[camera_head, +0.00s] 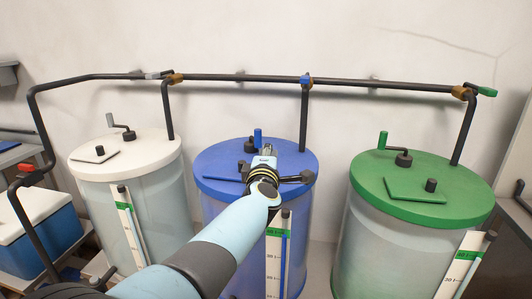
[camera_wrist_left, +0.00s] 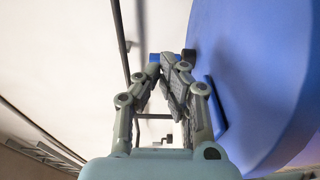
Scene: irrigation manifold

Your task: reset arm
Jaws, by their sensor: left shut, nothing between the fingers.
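My left arm comes in from the lower left of the head view and reaches over the blue-lidded tank (camera_head: 213,160). My left gripper (camera_head: 268,149) is above the middle of the blue lid, near the blue-handled crank (camera_head: 257,138). In the left wrist view my left gripper (camera_wrist_left: 168,62) has its fingers together with nothing between them. The blue lid (camera_wrist_left: 265,70) fills the right side of that view, beside the fingers. I cannot tell whether the fingers touch anything. My right gripper is not in view.
A white-lidded tank (camera_head: 85,170) stands left and a green-lidded tank (camera_head: 440,205) right. A dark pipe (camera_head: 400,85) runs along the wall with a grey valve handle (camera_head: 153,75), a blue valve (camera_head: 306,80) and a green valve handle (camera_head: 487,92). A blue cooler (camera_head: 50,240) is far left.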

